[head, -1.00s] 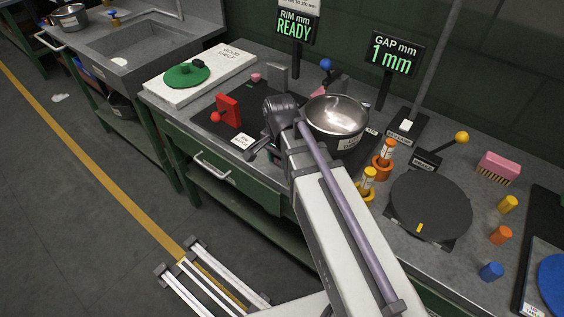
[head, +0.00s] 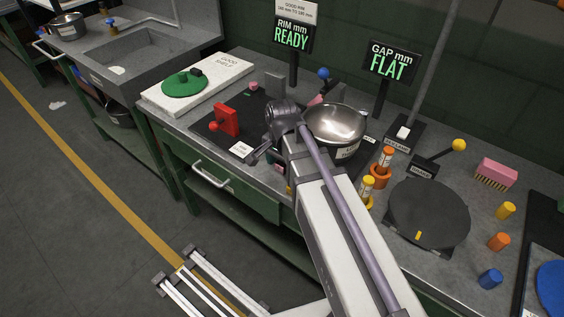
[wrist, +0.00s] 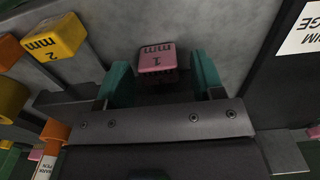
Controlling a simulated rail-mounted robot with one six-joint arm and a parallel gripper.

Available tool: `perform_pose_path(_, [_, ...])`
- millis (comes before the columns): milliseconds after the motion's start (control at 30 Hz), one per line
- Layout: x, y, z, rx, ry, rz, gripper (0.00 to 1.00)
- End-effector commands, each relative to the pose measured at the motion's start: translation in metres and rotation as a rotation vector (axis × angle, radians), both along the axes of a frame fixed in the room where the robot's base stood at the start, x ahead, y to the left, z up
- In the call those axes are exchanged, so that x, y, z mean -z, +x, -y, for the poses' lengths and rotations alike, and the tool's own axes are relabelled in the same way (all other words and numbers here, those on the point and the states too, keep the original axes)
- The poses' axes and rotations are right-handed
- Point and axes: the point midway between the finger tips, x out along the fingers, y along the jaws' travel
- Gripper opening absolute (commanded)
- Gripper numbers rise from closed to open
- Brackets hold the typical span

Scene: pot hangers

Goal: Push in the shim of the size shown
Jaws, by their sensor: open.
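The gap display (head: 392,63) reads FLAT in the head view. The steel pot (head: 335,122) sits on the bench beyond my wrist, its lower part partly hidden by my arm. In the wrist view, a pink shim (wrist: 157,58) marked 1 mm lies between the green fingertips of my gripper (wrist: 162,80). The fingers are open, one on each side of it, with a visible space at each side. A yellow shim (wrist: 58,38) marked 2 mm is to its left. In the head view my arm hides most of the shim area.
A red clamp-like fixture (head: 226,120) stands left of my wrist. The rim display (head: 291,35) reads READY. Orange and yellow pen holders (head: 380,172), a dark round turntable (head: 427,212) and a yellow-knobbed lever (head: 458,146) are to the right. A green disc (head: 184,83) lies on the white shelf.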

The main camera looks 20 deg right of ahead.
Motion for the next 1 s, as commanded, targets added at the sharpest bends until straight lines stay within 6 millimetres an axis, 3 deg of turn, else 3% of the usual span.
perform_pose_path(300, [-0.081, 0.000, 0.000, 0.000, 0.000, 0.000, 0.62])
perform_pose_path(400, [-0.099, 0.000, 0.000, 0.000, 0.000, 0.000, 0.62])
perform_pose_path(900, [-0.102, 0.000, 0.000, 0.000, 0.000, 0.000, 0.62])
perform_pose_path(1000, [-0.102, 0.000, 0.000, -0.088, 0.000, 0.000, 0.62])
